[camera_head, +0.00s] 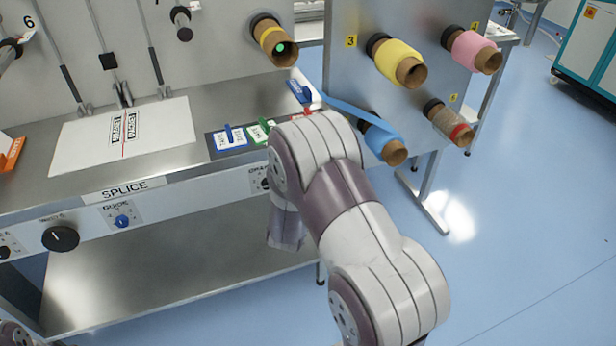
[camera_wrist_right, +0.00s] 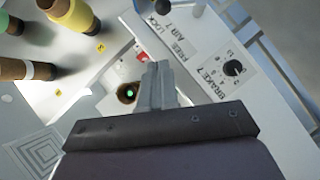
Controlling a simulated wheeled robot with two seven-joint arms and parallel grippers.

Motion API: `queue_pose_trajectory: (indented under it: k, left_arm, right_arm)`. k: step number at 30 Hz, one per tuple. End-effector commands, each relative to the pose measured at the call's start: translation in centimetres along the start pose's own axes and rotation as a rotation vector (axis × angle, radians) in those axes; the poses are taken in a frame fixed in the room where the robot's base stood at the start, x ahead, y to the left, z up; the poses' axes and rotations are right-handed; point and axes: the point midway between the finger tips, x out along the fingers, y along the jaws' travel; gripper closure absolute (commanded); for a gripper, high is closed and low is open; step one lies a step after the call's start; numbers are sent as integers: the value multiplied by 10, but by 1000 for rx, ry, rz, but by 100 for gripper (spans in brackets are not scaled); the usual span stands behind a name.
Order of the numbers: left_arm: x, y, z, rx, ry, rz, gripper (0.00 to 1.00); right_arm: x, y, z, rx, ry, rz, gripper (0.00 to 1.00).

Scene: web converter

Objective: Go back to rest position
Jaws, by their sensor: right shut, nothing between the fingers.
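My right arm (camera_head: 352,225) reaches in from the lower right of the head view and bends over the front edge of the splice table (camera_head: 215,178). Its gripper is hidden behind the arm links there. In the right wrist view my right gripper (camera_wrist_right: 156,72) shows its two fingers pressed together with nothing between them. Beyond the fingers are a brown core with a green dot (camera_wrist_right: 127,93) and a small red part (camera_wrist_right: 143,57). Whether the fingers touch anything is hard to tell. My left gripper is not in view.
Yellow (camera_head: 397,58), pink (camera_head: 473,52), blue (camera_head: 382,140) and brown (camera_head: 450,122) rolls jut from the panel near my right arm. Blue web runs to the blue roll. A lower shelf (camera_head: 180,272) lies beneath the table.

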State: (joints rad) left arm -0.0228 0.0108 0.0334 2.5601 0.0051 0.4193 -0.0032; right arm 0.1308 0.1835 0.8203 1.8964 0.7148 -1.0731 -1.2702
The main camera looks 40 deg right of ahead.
Motion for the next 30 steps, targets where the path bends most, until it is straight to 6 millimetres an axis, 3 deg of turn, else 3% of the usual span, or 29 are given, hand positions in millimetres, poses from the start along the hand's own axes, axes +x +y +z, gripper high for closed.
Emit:
queue_pose_trajectory:
  k: [14,16,18,20,21,23,24,27,30]
  left_arm:
    - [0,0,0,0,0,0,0]
    - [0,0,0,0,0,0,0]
    - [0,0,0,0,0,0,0]
    - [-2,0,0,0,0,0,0]
    - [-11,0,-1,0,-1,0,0]
    - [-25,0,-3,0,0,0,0]
    - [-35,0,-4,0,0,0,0]
    - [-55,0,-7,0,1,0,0]
    - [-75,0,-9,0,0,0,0]
  right_arm:
    - [0,0,0,10,0,-1,100]
    - [0,-10,2,91,-13,-49,100]
    - [-10,-48,11,221,-60,-230,100]
    - [-36,-81,13,356,-141,-455,100]
    - [-65,-91,8,429,-218,-609,100]
    - [-120,-94,5,487,-369,-806,100]
    - [-157,-87,8,490,-481,-900,100]
    - [-228,-52,20,424,-686,-997,100]
    - [-265,-11,19,323,-708,-1011,100]
